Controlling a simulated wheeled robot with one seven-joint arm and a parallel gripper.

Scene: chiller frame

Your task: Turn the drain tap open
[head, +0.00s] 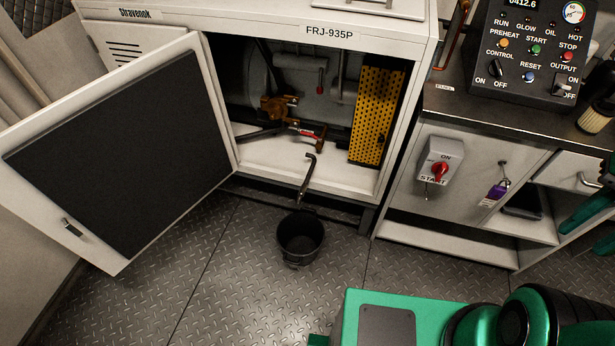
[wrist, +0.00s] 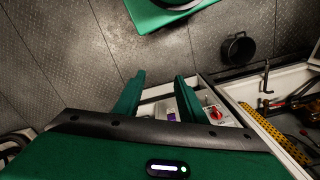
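The drain tap (head: 319,144) is a small brass valve with a red lever, low inside the open white cabinet in the head view. Its lever lies roughly across the picture, sloping slightly. A dark hooked drain pipe (head: 308,172) comes down below it, over a black bucket (head: 300,238) on the floor. The pipe (wrist: 266,78) and bucket (wrist: 238,48) also show in the wrist view. My gripper (wrist: 158,85) is open and empty, its two green fingers spread. In the head view its fingers (head: 580,238) show at the right edge, well apart from the tap.
The cabinet door (head: 120,150) stands open to the left. A yellow perforated guard (head: 377,115) stands right of the tap. An orange-brown fitting (head: 278,108) sits behind it. A bench cabinet with a red rotary switch (head: 439,169) and purple padlock (head: 497,191) is at right. Floor around the bucket is clear.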

